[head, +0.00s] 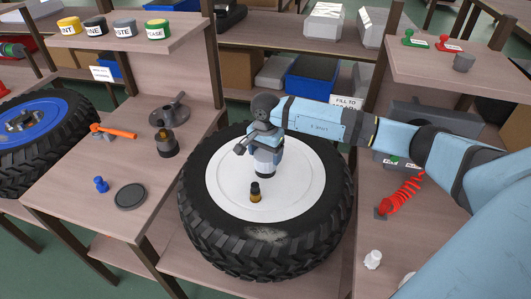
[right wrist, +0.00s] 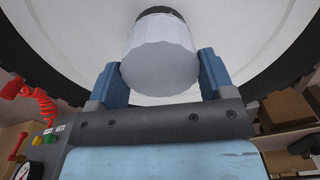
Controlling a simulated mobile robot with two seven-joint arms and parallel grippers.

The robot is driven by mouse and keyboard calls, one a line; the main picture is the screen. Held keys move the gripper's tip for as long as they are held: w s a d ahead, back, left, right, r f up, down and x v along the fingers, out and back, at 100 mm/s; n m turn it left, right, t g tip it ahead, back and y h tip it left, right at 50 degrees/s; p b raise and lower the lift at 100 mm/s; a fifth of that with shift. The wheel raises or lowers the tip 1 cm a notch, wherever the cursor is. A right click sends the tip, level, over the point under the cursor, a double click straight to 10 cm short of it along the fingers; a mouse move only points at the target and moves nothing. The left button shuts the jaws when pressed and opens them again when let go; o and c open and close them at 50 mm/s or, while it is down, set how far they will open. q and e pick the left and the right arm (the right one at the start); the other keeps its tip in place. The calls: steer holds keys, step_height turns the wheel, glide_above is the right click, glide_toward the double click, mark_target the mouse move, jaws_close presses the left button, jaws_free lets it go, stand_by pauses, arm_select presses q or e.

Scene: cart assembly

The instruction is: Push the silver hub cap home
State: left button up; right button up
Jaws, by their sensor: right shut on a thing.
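The silver hub cap (right wrist: 160,62) is a pale grey faceted cylinder between the fingers of my right gripper (right wrist: 160,82) in the right wrist view. In the head view my right gripper (head: 265,168) points down over the middle of the wheel's white disc (head: 225,180) and mostly hides the cap. I cannot tell whether the cap touches its seat. The wheel has a black treaded tyre (head: 205,235) and lies flat. My left gripper is not in view.
A red coil (head: 405,195) and a small white piece (head: 373,260) are on the right bench. Posts stand behind the wheel.

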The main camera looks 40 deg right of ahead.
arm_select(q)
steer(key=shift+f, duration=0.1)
arm_select(e)
steer(key=shift+f, duration=0.15)
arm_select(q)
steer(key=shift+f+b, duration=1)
arm_select(e)
steer(key=shift+f, duration=1.2)
steer(key=o, duration=0.9)
steer(key=shift+w+r, duration=0.1)
steer(key=shift+r, duration=0.75)
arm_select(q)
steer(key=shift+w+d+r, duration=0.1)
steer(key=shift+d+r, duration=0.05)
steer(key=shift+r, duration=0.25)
arm_select(e)
step_height(320, 180, up, 12)
steer(key=shift+r, duration=0.1)
